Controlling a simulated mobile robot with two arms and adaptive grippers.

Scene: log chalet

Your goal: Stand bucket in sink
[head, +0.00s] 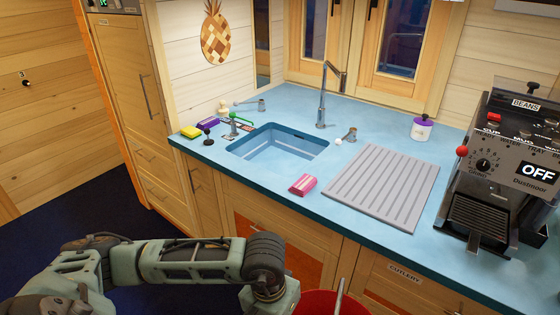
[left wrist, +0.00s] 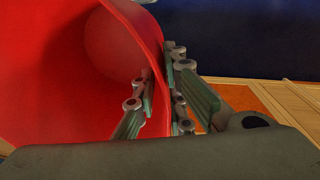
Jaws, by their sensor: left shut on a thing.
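The red bucket (head: 322,304) shows only in part at the bottom edge of the head view, in front of the counter and below its top. A thin metal bar, perhaps its handle, rises beside it. In the left wrist view the bucket (left wrist: 60,70) fills the left side, its open mouth tilted toward the camera. My left gripper (left wrist: 158,78) is shut on the bucket's wall at the rim, one finger on each side. The blue sink (head: 278,146) is set in the counter and looks empty. My right gripper is not in view.
A tall tap (head: 322,98) stands behind the sink. A pink sponge (head: 303,184) lies at its front edge, and a grey ribbed drainer (head: 382,186) lies to its right. A coffee machine (head: 495,170) stands far right.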

